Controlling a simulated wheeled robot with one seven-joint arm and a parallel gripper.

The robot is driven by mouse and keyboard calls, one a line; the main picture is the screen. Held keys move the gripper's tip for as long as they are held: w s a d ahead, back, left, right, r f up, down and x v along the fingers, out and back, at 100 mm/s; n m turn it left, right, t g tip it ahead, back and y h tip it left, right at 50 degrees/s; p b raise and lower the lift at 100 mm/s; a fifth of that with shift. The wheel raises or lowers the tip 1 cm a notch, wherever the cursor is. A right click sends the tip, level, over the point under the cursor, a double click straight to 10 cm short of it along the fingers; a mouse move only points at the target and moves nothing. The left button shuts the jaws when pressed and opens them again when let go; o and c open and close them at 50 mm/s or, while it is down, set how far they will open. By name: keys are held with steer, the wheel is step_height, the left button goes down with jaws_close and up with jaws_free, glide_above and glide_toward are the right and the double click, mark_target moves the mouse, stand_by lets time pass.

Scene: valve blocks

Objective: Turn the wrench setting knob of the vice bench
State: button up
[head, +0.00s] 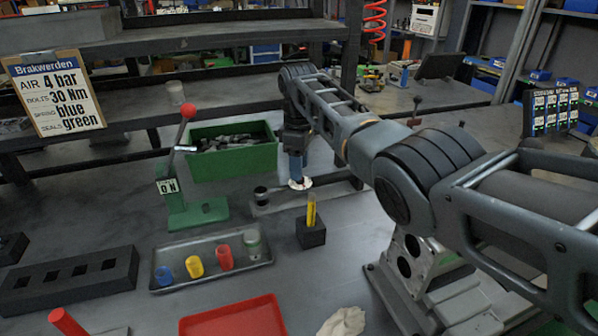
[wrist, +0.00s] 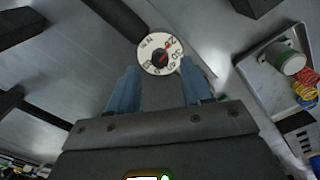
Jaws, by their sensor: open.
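The wrench setting knob (wrist: 159,53) is a round white dial with numbers around its rim, a dark centre and a red pointer mark. The mark points to the upper right in the wrist view, near what looks like 20. In the head view the white dial (head: 300,184) shows just below my fingertips, low over the grey bench (head: 240,206). My gripper (wrist: 158,74) is open, its two blue fingers apart, with the dial ahead of the gap between them. It also shows in the head view (head: 297,172). I cannot tell whether the fingers touch the dial.
A sign (head: 55,93) reads 4 bar, 30 Nm, blue, green. A green press with a red-ball lever (head: 188,112) and a green bin (head: 233,160) stand left of my gripper. A black block with a yellow cylinder (head: 311,232) and a parts tray (head: 185,246) are nearer.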

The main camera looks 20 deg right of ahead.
steer(key=shift+f, duration=1.25)
steer(key=shift+c, duration=0.5)
jaws_close()
